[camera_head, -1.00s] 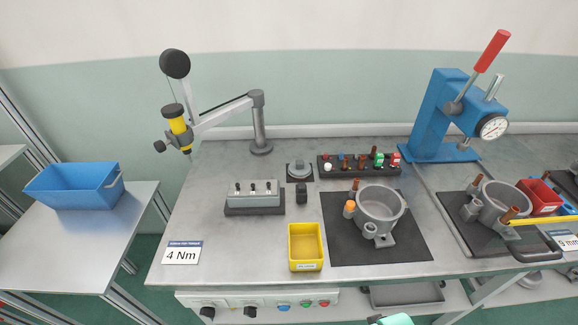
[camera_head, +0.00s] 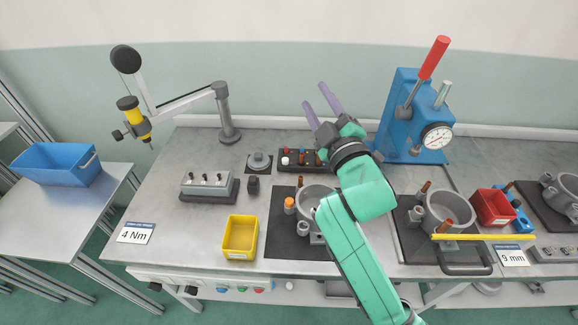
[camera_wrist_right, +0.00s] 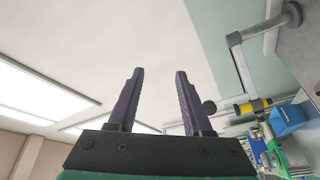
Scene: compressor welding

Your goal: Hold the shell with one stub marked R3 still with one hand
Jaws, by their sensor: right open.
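A grey shell (camera_head: 309,194) stands on a dark mat at mid-bench, partly hidden by my right arm, with an orange-capped stub beside it. A second grey shell (camera_head: 449,207) with copper-coloured stubs stands on a dark mat to the right. A third shell (camera_head: 570,184) is cut by the right edge. No R3 mark can be read on any. My right gripper (camera_head: 314,94) is raised above the back of the bench, open and empty, its purple fingers pointing up and left. In the right wrist view the gripper (camera_wrist_right: 159,72) shows two parted fingers with nothing between them. My left gripper is out of view.
A blue press (camera_head: 400,110) with a red handle stands behind the shells. A dark rack (camera_head: 288,166) of small parts lies behind the first shell. A yellow bin (camera_head: 240,237), a red bin (camera_head: 492,207) and a yellow bar (camera_head: 485,237) are nearby. A tool arm (camera_head: 222,110) stands at left.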

